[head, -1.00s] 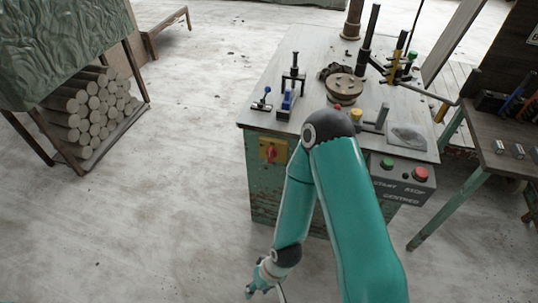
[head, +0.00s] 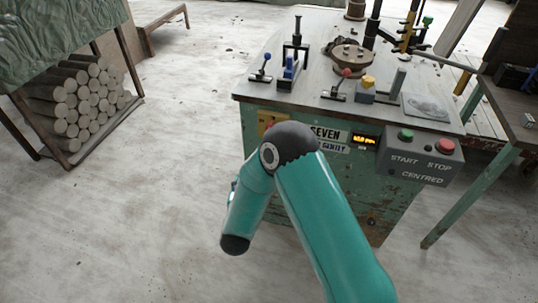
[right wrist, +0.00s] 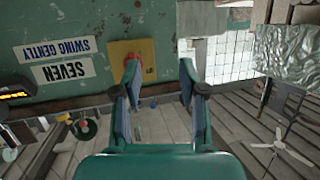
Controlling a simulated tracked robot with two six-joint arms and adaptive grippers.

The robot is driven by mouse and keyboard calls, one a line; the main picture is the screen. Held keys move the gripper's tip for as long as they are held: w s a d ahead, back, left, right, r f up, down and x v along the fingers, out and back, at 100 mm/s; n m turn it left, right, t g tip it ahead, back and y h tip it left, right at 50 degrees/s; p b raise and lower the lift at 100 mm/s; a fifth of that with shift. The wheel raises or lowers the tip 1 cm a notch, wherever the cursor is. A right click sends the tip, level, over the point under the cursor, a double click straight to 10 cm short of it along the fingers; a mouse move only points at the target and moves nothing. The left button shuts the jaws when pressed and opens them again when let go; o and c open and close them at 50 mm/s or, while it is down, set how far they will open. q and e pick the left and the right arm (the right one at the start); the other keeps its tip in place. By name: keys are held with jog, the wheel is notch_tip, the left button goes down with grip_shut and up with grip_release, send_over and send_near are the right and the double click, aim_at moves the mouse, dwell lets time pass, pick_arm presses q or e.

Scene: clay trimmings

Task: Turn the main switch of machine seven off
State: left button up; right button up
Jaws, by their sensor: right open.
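Machine seven is a worn green cabinet (head: 345,205) with a grey top, labelled SEVEN (head: 325,134). Its main switch is a red knob on a yellow plate (head: 264,120), at the upper left of the front. My right arm's dark joint covers much of this plate in the head view. In the right wrist view the red knob (right wrist: 131,62) shows on its yellow plate (right wrist: 147,50), just beyond the left finger. My right gripper (right wrist: 162,92) is open and empty, its fingers apart, and I see no contact with the knob. In the head view it is mostly hidden behind my arm. My left gripper is not in view.
A box with a green START button (head: 405,135) and a red STOP button (head: 445,146) juts from the front's right side. Levers (head: 261,66) and a round wheel stand on top. A log rack (head: 75,110) stands left; a bench (head: 520,120) stands right. The floor between is clear.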

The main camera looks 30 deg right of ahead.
pick_arm(q)
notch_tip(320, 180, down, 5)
jog(key=b, duration=0.3)
pick_arm(e)
jog(key=w+d+r+m+h, duration=0.1)
jog(key=w+d+h, duration=0.1)
jog(key=w+d, duration=0.3)
jog(key=w+d+r+m+h, duration=0.1)
jog(key=w+d, duration=0.4)
jog(key=d, duration=0.5)
jog(key=shift+r+h, duration=0.7)
jog(key=shift+h, duration=0.4)
jog(key=shift+w, duration=0.1)
jog(key=shift+c, duration=0.2)
grip_shut()
